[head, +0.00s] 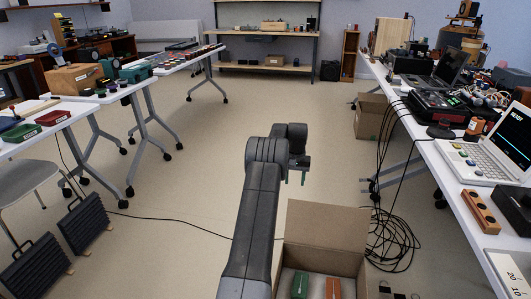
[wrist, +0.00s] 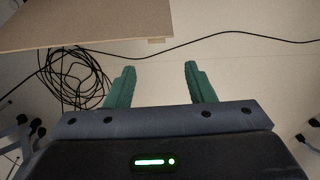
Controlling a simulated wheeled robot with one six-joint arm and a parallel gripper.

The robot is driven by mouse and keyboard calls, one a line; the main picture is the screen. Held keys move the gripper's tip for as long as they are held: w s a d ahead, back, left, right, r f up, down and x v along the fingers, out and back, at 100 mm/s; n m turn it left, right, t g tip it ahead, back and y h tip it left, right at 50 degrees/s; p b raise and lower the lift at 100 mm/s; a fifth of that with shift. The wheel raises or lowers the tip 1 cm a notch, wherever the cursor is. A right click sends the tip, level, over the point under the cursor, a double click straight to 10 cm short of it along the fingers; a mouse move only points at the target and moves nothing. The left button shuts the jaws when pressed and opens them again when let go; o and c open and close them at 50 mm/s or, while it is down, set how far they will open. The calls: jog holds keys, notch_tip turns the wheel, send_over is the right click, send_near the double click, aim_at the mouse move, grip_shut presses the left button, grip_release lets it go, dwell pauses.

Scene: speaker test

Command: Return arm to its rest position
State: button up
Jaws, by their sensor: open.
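My gripper shows in the wrist view (wrist: 160,85) with its two green fingers spread wide apart and nothing between them. Bare floor and a black cable lie beyond the fingers. In the head view my arm reaches forward over the floor, bent at a dark grey joint, with the gripper end (head: 297,178) small and partly hidden past it. It hangs above the floor, behind the open cardboard box and apart from both rows of tables.
An open cardboard box (head: 325,228) with green and orange items stands close to my arm. Coiled black cables (head: 398,238) lie to its right. White tables (head: 445,150) with a laptop and equipment run along the right, others (head: 140,88) along the left. The middle floor is clear.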

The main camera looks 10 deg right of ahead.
aim_at(293, 203)
notch_tip(293, 203, down, 13)
jog(key=b, duration=0.3)
jog(key=shift+d+f, duration=0.15)
jog(key=shift+r, duration=0.2)
notch_tip(293, 203, up, 14)
jog(key=p, duration=0.4)
notch_tip(293, 203, down, 14)
jog(key=b, duration=0.4)
jog(key=shift+f, duration=0.2)
jog(key=shift+s+r, duration=0.1)
jog(key=shift+r, duration=0.1)
jog(key=shift+s+a+r, duration=0.15)
jog(key=shift+s+a, duration=0.05)
jog(key=shift+s, duration=0.1)
